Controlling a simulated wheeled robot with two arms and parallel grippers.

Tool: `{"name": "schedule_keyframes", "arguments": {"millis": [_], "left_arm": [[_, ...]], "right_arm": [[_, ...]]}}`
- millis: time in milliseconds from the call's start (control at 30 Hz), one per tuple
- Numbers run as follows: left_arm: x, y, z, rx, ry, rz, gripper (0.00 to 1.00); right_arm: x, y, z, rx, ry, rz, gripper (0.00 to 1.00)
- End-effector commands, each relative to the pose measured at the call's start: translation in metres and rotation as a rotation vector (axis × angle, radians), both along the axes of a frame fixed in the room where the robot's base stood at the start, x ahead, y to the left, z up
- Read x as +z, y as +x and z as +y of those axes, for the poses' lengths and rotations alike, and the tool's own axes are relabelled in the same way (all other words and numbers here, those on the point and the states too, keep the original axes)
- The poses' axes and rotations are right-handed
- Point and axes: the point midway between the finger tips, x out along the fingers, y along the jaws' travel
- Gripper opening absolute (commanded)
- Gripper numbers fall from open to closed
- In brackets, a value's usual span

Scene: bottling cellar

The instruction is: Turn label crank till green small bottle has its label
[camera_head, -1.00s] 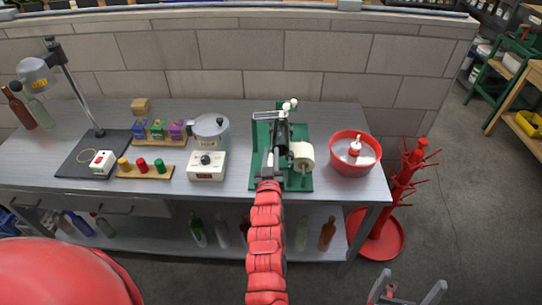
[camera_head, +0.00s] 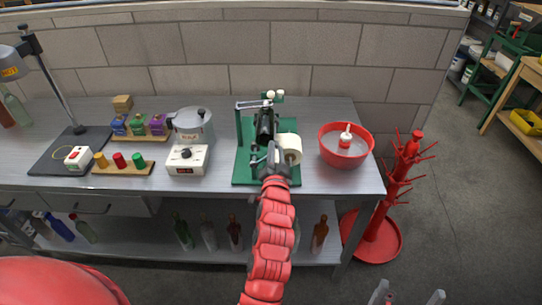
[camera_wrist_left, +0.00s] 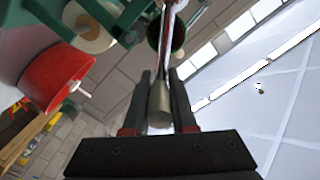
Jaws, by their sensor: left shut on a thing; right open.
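The labelling machine has a green base (camera_head: 240,172) on the bench, with a white label roll (camera_head: 291,146) on its right. A dark small bottle (camera_head: 265,124) lies in the machine; whether it bears a label cannot be told. My left gripper (camera_head: 272,158) is at the machine's front. In the left wrist view its fingers (camera_wrist_left: 160,80) are shut on the grey crank handle (camera_wrist_left: 159,108), and a dark green round end shows beyond. The label roll also shows there (camera_wrist_left: 90,33). My right gripper (camera_head: 406,298) is open and empty at the bottom right, away from the bench.
A white control box with a pot (camera_head: 192,122) stands to the left. Several bottles stand on the lower shelf (camera_head: 200,245).

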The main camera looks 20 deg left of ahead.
Motion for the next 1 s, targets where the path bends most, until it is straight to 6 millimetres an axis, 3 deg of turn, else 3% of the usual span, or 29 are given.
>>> {"name": "schedule_keyframes", "arguments": {"millis": [33,300,1000], "left_arm": [[-0.006,0.001,-0.004,-0.004,0.047,0.006,0.0],[-0.025,0.004,-0.015,-0.002,0.294,0.083,0.0],[-0.079,0.005,-0.018,-0.001,0.927,0.267,0.0]], "right_arm": [[-0.01,0.0,0.0,0.0,0.0,0.0,1.0],[-0.028,0.0,0.0,0.0,0.0,0.0,1.0],[-0.045,0.0,0.0,0.0,0.0,0.0,1.0]]}}
